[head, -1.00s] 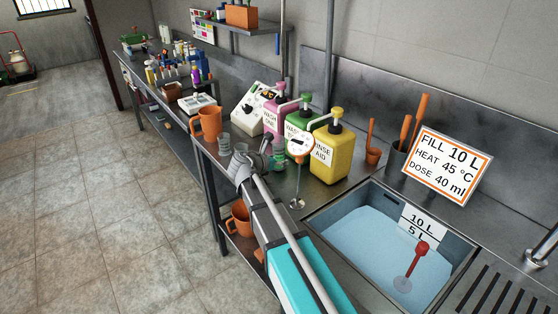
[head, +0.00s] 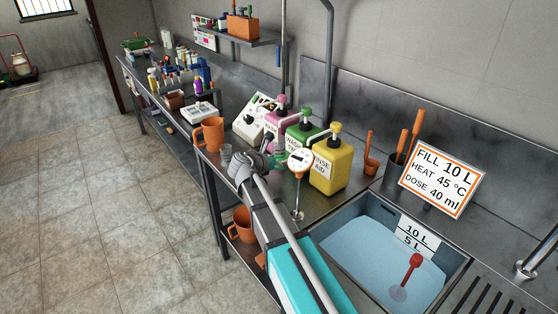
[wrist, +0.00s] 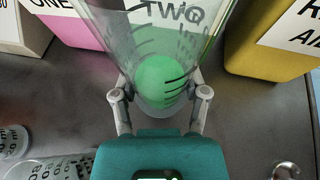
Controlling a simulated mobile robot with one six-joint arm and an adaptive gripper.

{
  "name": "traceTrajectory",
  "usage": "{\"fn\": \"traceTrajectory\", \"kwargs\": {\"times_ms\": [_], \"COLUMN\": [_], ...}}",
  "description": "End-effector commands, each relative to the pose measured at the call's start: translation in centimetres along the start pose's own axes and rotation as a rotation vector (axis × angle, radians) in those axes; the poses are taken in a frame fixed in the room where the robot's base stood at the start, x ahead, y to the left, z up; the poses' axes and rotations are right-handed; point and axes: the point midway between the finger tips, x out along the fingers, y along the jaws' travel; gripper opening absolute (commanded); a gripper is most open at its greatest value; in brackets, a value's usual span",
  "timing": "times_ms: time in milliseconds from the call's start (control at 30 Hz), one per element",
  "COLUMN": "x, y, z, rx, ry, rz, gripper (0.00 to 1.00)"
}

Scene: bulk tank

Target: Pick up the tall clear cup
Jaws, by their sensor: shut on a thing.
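The tall clear cup (wrist: 160,35) with dark measuring marks stands between the two fingers of my gripper (wrist: 160,96) in the wrist view. The fingers touch it on both sides near its lower end, so my gripper is shut on it. Green shows through its wall. In the head view my gripper (head: 265,160) is over the counter in front of the pump bottles, and its own wrist hides most of the cup. I cannot tell whether the cup's base touches the counter.
Other clear cups (wrist: 12,140) (head: 226,152) stand to the left, close by. Pink (head: 281,125), green (head: 302,138) and yellow (head: 331,165) pump bottles stand close behind. An orange jug (head: 209,134) is at left. The water-filled sink (head: 460,268) is at right.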

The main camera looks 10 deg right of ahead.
Motion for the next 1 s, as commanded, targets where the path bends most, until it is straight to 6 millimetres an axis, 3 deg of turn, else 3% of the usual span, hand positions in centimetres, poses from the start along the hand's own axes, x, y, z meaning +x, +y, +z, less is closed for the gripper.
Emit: {"fn": "traceTrajectory", "kwargs": {"times_ms": [167,1000], "x": [-0.6,-8.2], "y": [-0.1,1.9], "z": [1.4,-2.1], "rx": [0.000,-0.001], "ry": [0.000,-0.001], "rz": [0.000,0.001], "gripper": [0.02,0.02]}}
